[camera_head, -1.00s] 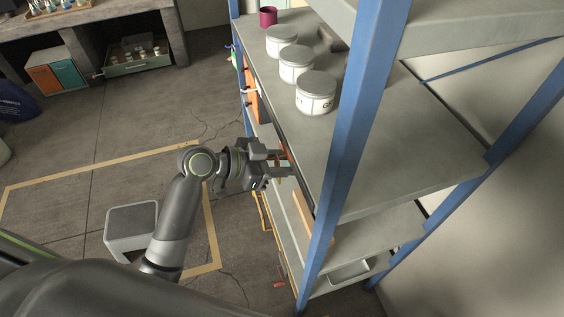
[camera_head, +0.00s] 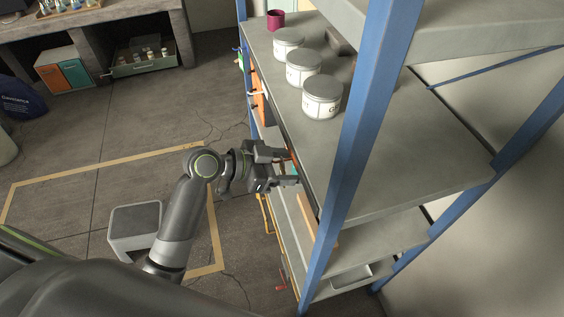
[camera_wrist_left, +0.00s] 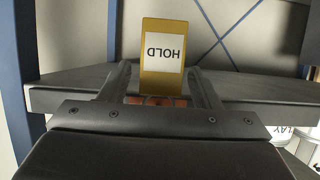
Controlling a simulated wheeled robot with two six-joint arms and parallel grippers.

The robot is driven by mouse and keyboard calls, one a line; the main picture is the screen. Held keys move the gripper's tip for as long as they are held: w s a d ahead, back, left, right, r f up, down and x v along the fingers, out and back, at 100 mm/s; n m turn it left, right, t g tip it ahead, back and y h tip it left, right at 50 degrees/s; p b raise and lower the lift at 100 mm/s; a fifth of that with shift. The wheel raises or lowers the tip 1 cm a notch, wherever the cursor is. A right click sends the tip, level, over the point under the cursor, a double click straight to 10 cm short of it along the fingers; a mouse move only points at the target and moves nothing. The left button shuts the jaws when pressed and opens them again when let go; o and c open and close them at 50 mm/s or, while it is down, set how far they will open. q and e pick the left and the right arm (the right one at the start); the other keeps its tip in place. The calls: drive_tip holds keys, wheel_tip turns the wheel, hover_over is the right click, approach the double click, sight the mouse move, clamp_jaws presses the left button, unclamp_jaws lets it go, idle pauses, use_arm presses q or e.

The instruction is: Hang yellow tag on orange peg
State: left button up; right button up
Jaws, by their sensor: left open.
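My left gripper (camera_head: 289,168) is open at the front edge of the shelf rack in the head view. In the left wrist view its two fingers (camera_wrist_left: 166,88) stand apart on either side of the yellow tag (camera_wrist_left: 167,58). The tag has a white label reading HOLD, upside down in that picture, and clear gaps show beside it. Its near end meets a small orange piece (camera_wrist_left: 155,101) low between the fingers, perhaps the orange peg. I cannot tell whether the tag's hole is around it. In the head view the tag is hidden. My right gripper is out of view.
The grey shelf (camera_head: 400,150) holds several white jars (camera_head: 322,97) and a dark red cup (camera_head: 276,19). A blue upright (camera_head: 355,140) stands just right of the gripper. A grey stool (camera_head: 134,225) is on the floor. Open floor lies left of the rack.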

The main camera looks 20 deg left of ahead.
use_arm(q)
drive_tip(key=shift+s+a+r, duration=0.15)
drive_tip(key=shift+s+a, duration=0.1)
drive_tip(key=shift+a, duration=0.25)
drive_tip(key=b+v, duration=0.2)
drive_tip(key=v, duration=1.4)
drive_tip(key=shift+s+b, duration=0.2)
drive_tip(key=shift+b, duration=0.2)
drive_tip(key=shift+r, duration=0.1)
